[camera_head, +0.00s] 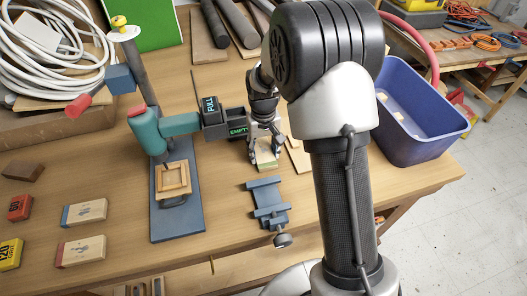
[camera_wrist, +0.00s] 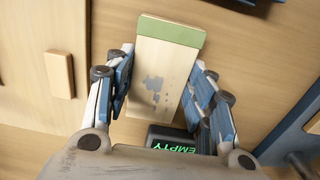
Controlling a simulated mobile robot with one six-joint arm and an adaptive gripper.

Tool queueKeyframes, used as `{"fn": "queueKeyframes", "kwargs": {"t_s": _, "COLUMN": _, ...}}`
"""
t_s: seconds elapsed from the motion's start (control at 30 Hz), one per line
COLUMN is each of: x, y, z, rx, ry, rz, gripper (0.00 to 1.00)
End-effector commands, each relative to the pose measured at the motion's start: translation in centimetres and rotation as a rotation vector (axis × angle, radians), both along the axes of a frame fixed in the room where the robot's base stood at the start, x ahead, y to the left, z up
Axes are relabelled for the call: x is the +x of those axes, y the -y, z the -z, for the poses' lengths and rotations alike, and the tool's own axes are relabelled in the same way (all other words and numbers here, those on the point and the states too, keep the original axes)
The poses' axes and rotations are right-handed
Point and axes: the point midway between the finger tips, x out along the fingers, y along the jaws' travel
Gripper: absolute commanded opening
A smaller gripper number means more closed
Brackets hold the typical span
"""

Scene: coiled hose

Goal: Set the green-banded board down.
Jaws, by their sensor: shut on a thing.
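The green-banded board (camera_wrist: 160,80) is a pale wooden block with a green band across its far end and a grey worn patch on its face. My gripper (camera_wrist: 162,62) is shut on it, with a blue-padded finger along each long side. In the head view the board (camera_head: 266,160) hangs below my gripper (camera_head: 264,143), banded end toward the front of the bench. Whether its underside touches the bench top, I cannot tell. My arm and fingers hide part of it.
A teal press (camera_head: 148,132) with dark FULL and EMPTY boxes (camera_head: 237,126) stands close left of my gripper. A blue-grey vise (camera_head: 268,203) lies in front. A blue bin (camera_head: 418,115) is at right. Several small blocks lie at left. Bench between press and vise is clear.

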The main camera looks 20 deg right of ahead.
Motion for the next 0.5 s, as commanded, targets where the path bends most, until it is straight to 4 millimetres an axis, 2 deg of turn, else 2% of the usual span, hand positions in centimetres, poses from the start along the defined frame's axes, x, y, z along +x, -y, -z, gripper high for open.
{"fn": "queueKeyframes", "kwargs": {"t_s": 0.33, "x": 0.03, "y": 0.00, "z": 0.31, "rx": 0.000, "ry": 0.001, "rz": 0.000, "gripper": 0.25}}
{"fn": "queueKeyframes", "kwargs": {"t_s": 0.37, "x": 0.03, "y": 0.00, "z": 0.23, "rx": 0.000, "ry": 0.001, "rz": 0.000, "gripper": 0.51}}
{"fn": "queueKeyframes", "kwargs": {"t_s": 0.5, "x": 0.02, "y": 0.00, "z": 0.19, "rx": 0.000, "ry": 0.001, "rz": 0.000, "gripper": 0.61}}
